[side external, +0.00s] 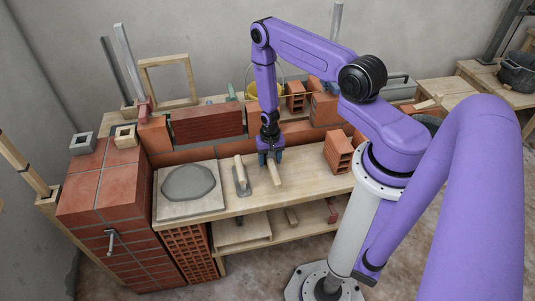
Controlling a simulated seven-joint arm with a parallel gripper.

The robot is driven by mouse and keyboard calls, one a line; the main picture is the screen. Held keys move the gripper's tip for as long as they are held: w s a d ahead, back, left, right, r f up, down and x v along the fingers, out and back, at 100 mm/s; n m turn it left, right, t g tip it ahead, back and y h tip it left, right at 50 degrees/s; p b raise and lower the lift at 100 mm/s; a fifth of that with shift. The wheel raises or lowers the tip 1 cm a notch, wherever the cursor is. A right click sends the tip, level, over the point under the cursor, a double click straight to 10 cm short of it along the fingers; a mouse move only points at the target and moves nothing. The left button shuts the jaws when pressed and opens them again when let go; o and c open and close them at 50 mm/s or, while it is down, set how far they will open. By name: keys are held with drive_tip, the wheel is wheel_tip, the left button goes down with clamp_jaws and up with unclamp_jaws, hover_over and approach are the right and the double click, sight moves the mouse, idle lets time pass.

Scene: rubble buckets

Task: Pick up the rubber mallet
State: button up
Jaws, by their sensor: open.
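My gripper (270,158) points down, low over the wooden worktop, with its jaws open. A pale wooden handle (275,175) sticks out from under it toward the front edge. This looks like the rubber mallet's handle; the head end is hidden behind my gripper, so I cannot confirm it. I cannot tell whether the jaws stand around the tool or just above it.
A trowel-like tool (241,176) with a wooden handle lies close left. A board with grey mortar (188,183) is farther left. A hollow brick (338,152) stands to the right. Bricks and a yellow bucket (251,91) line the back. Worktop between handle and hollow brick is clear.

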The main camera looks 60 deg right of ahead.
clamp_jaws()
drive_tip(key=shift+r, duration=0.1)
drive_tip(key=shift+r, duration=4.95)
